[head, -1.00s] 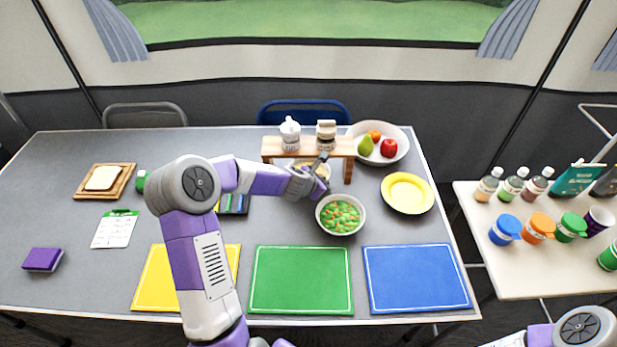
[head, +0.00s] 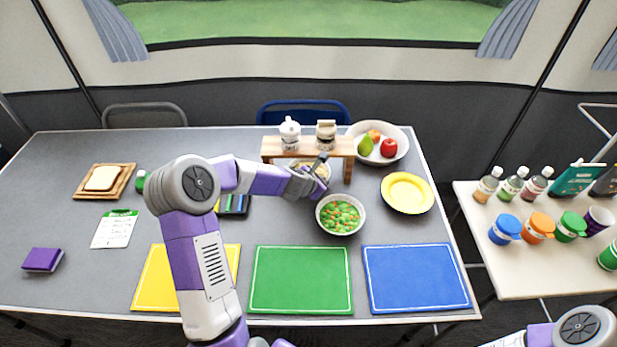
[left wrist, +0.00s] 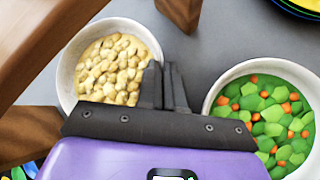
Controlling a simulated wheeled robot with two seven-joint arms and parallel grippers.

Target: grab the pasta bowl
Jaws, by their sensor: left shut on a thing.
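The pasta bowl (left wrist: 82,55) is a white bowl of pale beige pasta pieces in the left wrist view. In the head view it sits partly hidden under the wooden shelf (head: 347,148) and behind my left gripper (head: 321,170). In the left wrist view my left gripper (left wrist: 164,84) is shut on the bowl's near right rim, with the fingers close together. The bowl looks level; I cannot tell whether it is off the table. My right gripper is out of view; only part of that arm shows at the bottom right.
A bowl of green and orange vegetables (head: 341,215) stands close to the right of my left gripper. The shelf's legs flank the pasta bowl. A yellow plate (head: 407,193) and a fruit bowl (head: 402,150) are farther right.

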